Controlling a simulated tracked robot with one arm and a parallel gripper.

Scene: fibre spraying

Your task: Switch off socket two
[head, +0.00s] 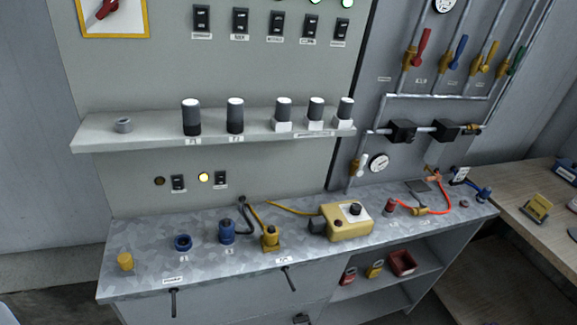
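Two small black rocker switches sit on the grey panel below the shelf. The left switch (178,183) has a dark lamp (159,181) beside it. The right switch (221,179) has a lit yellow lamp (204,177) on its left. No label naming socket two can be read. A yellow fitting (270,239) has a yellow cable. My gripper does not show in the view.
The shelf (98,133) with several dark cylinders juts out above the switches. More rocker switches (202,20) line the upper panel. A yellow box (347,220) and pipework stand to the right.

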